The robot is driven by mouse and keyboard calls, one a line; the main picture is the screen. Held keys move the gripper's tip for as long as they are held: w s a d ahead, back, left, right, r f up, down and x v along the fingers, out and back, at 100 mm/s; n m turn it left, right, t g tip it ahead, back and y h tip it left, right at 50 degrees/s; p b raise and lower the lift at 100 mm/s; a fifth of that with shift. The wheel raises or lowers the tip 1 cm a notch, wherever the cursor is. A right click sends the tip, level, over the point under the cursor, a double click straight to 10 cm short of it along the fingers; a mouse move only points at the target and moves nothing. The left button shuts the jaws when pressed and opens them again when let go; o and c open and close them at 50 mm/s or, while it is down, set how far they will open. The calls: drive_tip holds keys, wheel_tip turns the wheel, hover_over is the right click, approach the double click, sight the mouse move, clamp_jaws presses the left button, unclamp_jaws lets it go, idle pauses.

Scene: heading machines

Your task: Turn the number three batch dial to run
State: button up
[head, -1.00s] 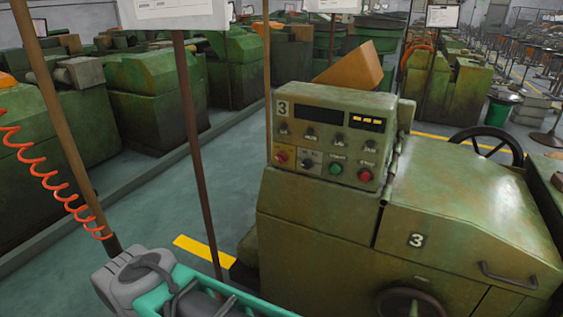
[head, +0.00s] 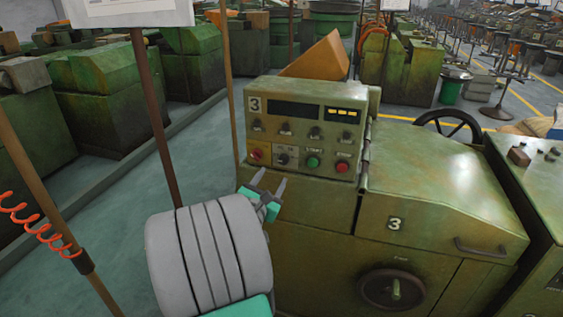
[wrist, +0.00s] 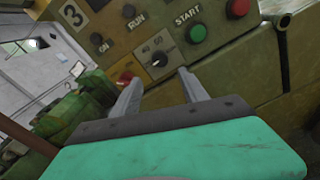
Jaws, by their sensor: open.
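The machine marked 3 (head: 395,224) has an upright control panel (head: 303,140) on its left side. The batch dial is a small black knob (head: 283,158) on a pale plate in the panel's lower row. In the wrist view the black dial (wrist: 159,58) sits just beyond and between my fingertips, with a pale pointer mark. Its setting is too small to read surely. My gripper (head: 270,182) is open and empty, just below and in front of the dial, apparently not touching it. The wrist view shows both fingers of my gripper (wrist: 160,77) spread apart.
Beside the dial are a red knob (head: 257,155) on the left, a green START button (head: 313,162) and a red button (head: 342,167) on the right. A row of small black knobs (head: 286,130) is above. A brown post (head: 155,105) stands left; grey floor lies beyond.

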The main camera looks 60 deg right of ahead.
sight(283, 161)
drive_tip(key=shift+n, duration=0.5)
drive_tip(key=d, duration=0.2)
drive_tip(key=d+p, duration=0.1)
drive_tip(key=d, duration=0.5)
drive_tip(key=shift+w+d+r, duration=0.1)
drive_tip(key=shift+w+r, duration=0.2)
drive_tip(key=shift+w, duration=0.05)
drive_tip(key=shift+c, duration=0.2)
clamp_jaws()
